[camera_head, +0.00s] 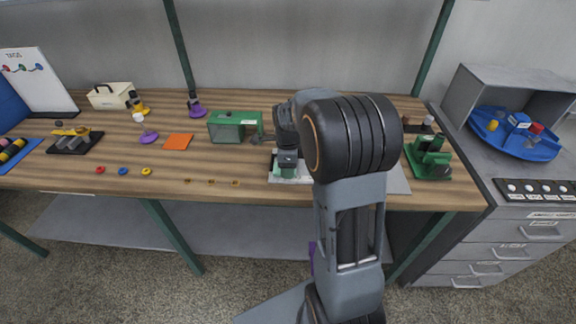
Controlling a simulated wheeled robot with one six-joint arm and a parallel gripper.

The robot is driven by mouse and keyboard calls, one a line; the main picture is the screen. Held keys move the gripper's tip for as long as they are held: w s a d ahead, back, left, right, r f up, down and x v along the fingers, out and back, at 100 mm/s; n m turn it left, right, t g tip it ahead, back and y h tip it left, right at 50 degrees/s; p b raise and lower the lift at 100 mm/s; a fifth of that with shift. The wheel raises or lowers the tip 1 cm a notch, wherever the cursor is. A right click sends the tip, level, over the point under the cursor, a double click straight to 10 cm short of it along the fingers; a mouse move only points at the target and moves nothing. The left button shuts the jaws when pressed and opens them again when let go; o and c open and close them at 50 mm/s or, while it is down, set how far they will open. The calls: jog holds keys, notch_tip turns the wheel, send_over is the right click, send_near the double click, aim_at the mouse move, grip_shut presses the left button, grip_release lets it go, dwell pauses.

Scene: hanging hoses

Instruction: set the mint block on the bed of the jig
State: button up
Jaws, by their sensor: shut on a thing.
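My gripper (287,163) points down over the front middle of the bench, mostly seen from behind. It is shut on a small green block, the mint block (288,173), which shows just under the jaws. A pale plate with a dark edge, which looks like the bed of the jig (279,180), lies directly below. I cannot tell whether the block touches the bed or hangs just above it. My arm hides the right part of the jig and what lies behind it.
A green box device (234,126) stands left of my gripper, near an orange square (178,141). A green fixture (429,158) stands right of my arm, by a grey mat (398,182). Several small rings lie along the front edge. A blue tray (515,134) sits on the right cabinet.

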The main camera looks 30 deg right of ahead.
jog(key=o, duration=0.9)
jog(key=shift+f, duration=0.1)
notch_tip(320, 180, up, 12)
jog(key=f+p, duration=0.1)
jog(key=p, duration=0.1)
jog(key=s+a+n+t, duration=0.1)
jog(key=s+a+n, duration=0.2)
jog(key=s+n, duration=0.2)
jog(key=s+a+f+n+t, duration=0.1)
jog(key=s+a+n, duration=0.2)
jog(key=n, duration=0.8)
jog(key=s+a+f+n+t, duration=0.1)
jog(key=s+a+n, duration=0.2)
jog(key=s+n, duration=0.4)
jog(key=shift+s+a+f+n, duration=0.2)
jog(key=shift+s+a+n, duration=0.1)
jog(key=shift+s+n, duration=0.15)
jog(key=shift+t, duration=0.3)
notch_tip(320, 180, up, 8)
jog(key=p, duration=0.6)
jog(key=shift+s+r+p, duration=0.15)
jog(key=shift+r+p, duration=0.05)
jog(key=shift+p, duration=0.2)
jog(key=shift+o, duration=0.6)
